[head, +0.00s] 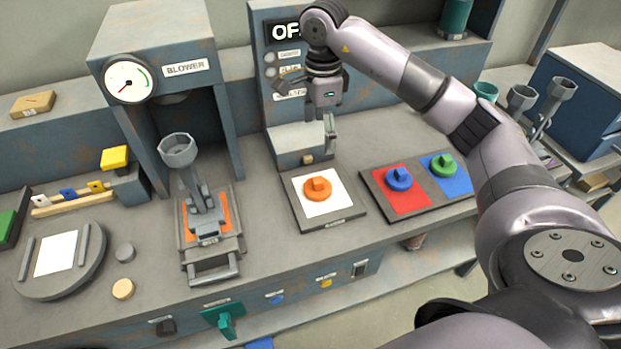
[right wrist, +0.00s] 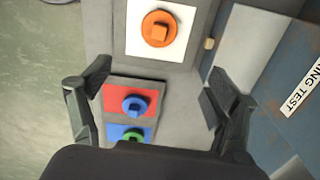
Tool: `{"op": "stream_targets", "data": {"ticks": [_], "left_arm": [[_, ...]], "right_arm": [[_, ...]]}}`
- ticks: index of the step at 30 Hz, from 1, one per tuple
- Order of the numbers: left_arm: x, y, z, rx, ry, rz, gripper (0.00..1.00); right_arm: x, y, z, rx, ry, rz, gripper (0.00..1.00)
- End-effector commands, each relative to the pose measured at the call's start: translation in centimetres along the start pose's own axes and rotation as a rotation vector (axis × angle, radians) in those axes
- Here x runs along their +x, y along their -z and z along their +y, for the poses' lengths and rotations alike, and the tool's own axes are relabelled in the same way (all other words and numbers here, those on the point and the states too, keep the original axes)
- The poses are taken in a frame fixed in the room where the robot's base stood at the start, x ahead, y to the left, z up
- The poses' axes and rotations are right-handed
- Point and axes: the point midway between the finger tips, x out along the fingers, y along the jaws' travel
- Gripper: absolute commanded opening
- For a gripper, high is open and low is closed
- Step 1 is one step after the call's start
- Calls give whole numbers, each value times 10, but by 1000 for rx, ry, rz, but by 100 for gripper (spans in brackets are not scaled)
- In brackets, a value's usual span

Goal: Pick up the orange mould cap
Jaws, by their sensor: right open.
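The orange mould cap (head: 318,188) is a round disc with a raised block handle. It sits on the white square of a grey-framed pad (head: 354,215) on the bench. It also shows at the top of the right wrist view (right wrist: 159,28). My right gripper (head: 328,145) is above the bench, behind and above the cap in the head view, and apart from it. Its two fingers are spread wide and empty in the right wrist view (right wrist: 157,95). My left gripper is not in view.
A blue cap (head: 399,179) and a green cap (head: 442,165) sit on a red and blue pad to the right. A grey stand with a cup-topped tool (head: 178,150) is under the blower at left. A blue-grey test unit (head: 262,100) stands behind the orange cap.

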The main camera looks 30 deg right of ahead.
Motion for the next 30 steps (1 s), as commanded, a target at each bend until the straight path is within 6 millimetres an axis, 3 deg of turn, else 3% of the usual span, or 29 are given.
{"op": "stream_targets", "data": {"ticks": [6,10,15,21,30], "left_arm": [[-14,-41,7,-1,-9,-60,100],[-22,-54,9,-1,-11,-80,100],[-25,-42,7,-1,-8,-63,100],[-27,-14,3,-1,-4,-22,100],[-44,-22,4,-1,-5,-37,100]], "right_arm": [[47,-1,2,-2,-7,-1,82],[75,-2,2,-3,-7,-3,82],[101,-2,1,-2,-4,-4,82],[114,-4,1,-3,-3,-6,82],[155,-8,-2,-2,-4,-6,82]]}}
